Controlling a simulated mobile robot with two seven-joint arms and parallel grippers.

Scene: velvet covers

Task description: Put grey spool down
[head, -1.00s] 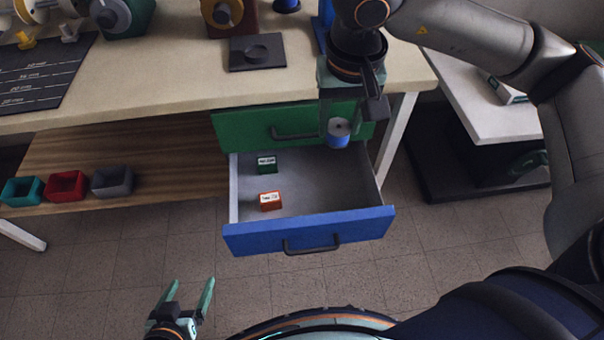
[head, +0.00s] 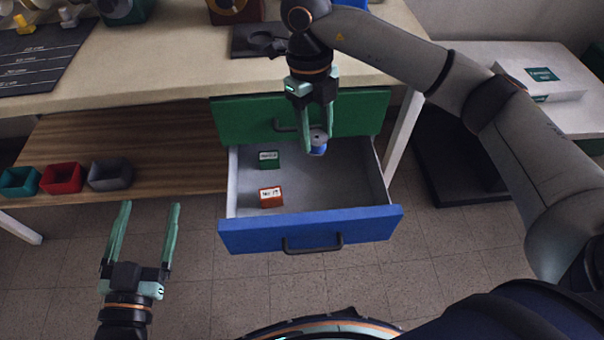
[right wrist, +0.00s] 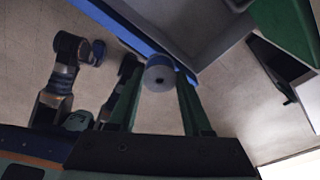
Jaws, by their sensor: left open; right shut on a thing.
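The spool (head: 317,144) has a grey end face and a blue band around its side. My right gripper (head: 317,138) is shut on it, pointing down, and holds it over the right part of the open blue-fronted drawer (head: 335,190). In the right wrist view the spool (right wrist: 159,76) sits between the fingertips, with its round end and centre hole showing. Whether it touches the drawer floor I cannot tell. My left gripper (head: 150,205) is open and empty, low at the left, in front of the lower shelf.
In the drawer lie a green labelled box (head: 269,159) and an orange labelled box (head: 271,197), both left of the spool. A closed green drawer (head: 240,117) is above. Teal, red and grey bins (head: 110,175) stand on the wooden shelf. The drawer's right side is bare.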

